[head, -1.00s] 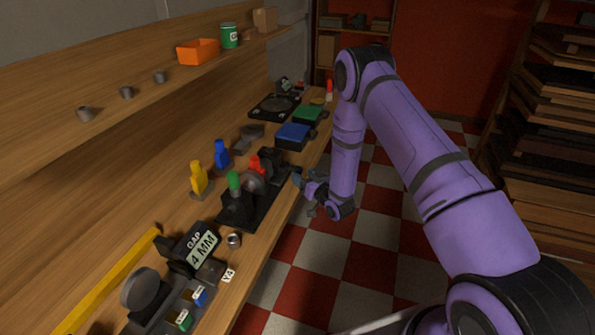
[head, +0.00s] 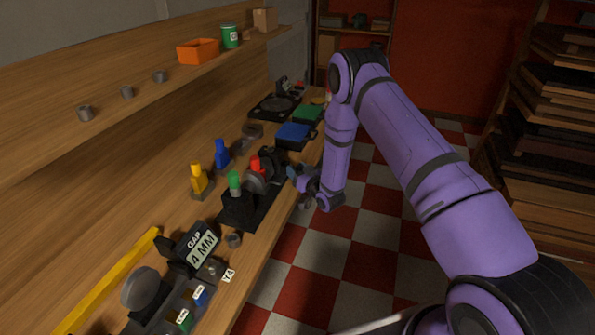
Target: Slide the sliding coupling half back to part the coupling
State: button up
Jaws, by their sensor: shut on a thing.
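The coupling rig (head: 247,200) stands on a black base on the bench, with a green-topped post (head: 235,183) at its near end and a red-topped part (head: 255,164) farther along. Grey round discs, the coupling halves (head: 257,180), sit between them; the picture is too small to show whether their faces touch. My gripper (head: 291,172) is at the right side of the rig's far end, over the bench's front edge. It is shut on what appears to be the sliding coupling half's side; the grip itself is small and partly hidden.
A sign reading "GAP 4 MM" (head: 202,247) stands near the rig's near end. A yellow-topped block (head: 198,178) and a blue-topped block (head: 221,154) stand behind it. A blue box (head: 293,134) and a green box (head: 308,113) lie beyond. Open floor is at right.

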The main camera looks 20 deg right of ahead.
jog(key=shift+w+d, duration=1.15)
jog(key=shift+w, duration=0.1)
jog(key=shift+w+d, duration=0.25)
jog(key=shift+r, duration=0.1)
jog(key=o, duration=1.1)
jog(key=shift+w+d, duration=0.1)
jog(key=shift+w, duration=0.05)
jog(key=v, duration=1)
jog(key=shift+s, duration=0.45)
